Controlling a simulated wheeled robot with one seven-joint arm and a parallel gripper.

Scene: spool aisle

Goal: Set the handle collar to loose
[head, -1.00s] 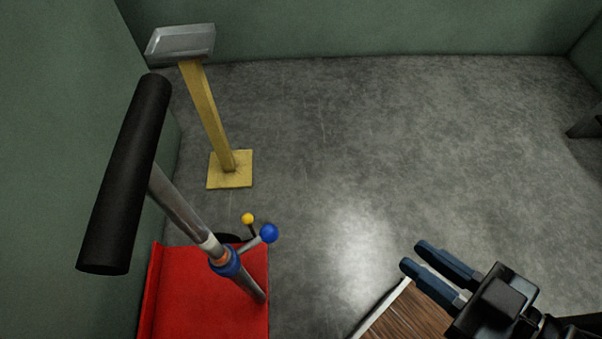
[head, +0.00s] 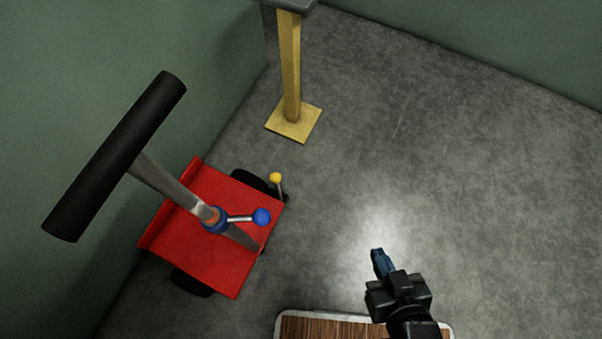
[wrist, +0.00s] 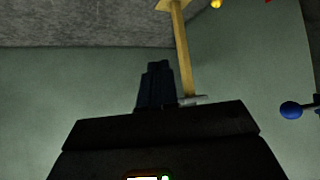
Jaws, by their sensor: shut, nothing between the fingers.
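The handle collar (head: 215,220) is a blue ring with an orange band on the grey metal shaft of a cart handle. A short lever with a blue ball knob (head: 261,217) sticks out from it to the right. The shaft ends in a black grip bar (head: 115,155) at upper left. The blue ball also shows at the right edge of the wrist view (wrist: 291,110). My gripper (head: 378,256) is shut and empty, to the right of the knob and clearly apart from it. Its dark blue fingers also show in the wrist view (wrist: 156,75).
The red cart (head: 215,265) has dark wheels and a second lever with a yellow knob (head: 276,178). A yellow post (head: 290,70) stands on a square foot behind it. Green walls close the left and back. Grey floor (head: 430,150) is clear to the right.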

